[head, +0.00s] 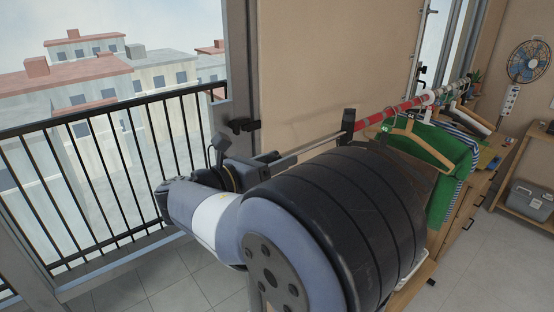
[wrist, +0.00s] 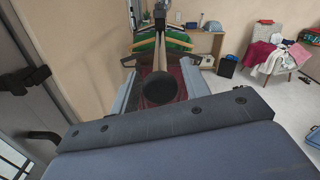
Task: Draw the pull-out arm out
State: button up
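The pull-out arm is a slim silver bar (head: 310,145) reaching toward me from a dark bracket on the rail in the head view. In the wrist view its near end is a round black knob (wrist: 159,89), seen end-on. My gripper (head: 266,159) is at the bar's near end, partly hidden behind my own arm. In the wrist view my gripper (wrist: 161,92) has one finger on each side of the knob, with a visible gap on both sides. It looks open, and I cannot see it touching the knob.
A red-and-white rail (head: 400,108) runs beyond the bracket, with hangers and a green garment (head: 452,150). A beige wall (head: 320,60) stands beside the bar. A black balcony railing (head: 110,165) is at the left. A chair with clothes (wrist: 282,57) stands at the far right.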

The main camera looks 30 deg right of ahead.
jog(key=shift+o, duration=0.6)
jog(key=shift+d, duration=0.1)
jog(key=a+b, duration=0.1)
jog(key=a, duration=1)
jog(key=shift+s+b, duration=0.35)
jog(key=shift+s, duration=0.1)
jog(key=shift+d, duration=0.1)
jog(key=d, duration=0.3)
jog(key=d+p, duration=0.1)
jog(key=d, duration=0.3)
jog(key=w+d, duration=0.1)
jog(key=d, duration=0.3)
jog(key=shift+d, duration=0.15)
jog(key=shift+s+p, duration=0.2)
jog(key=shift+p, duration=0.1)
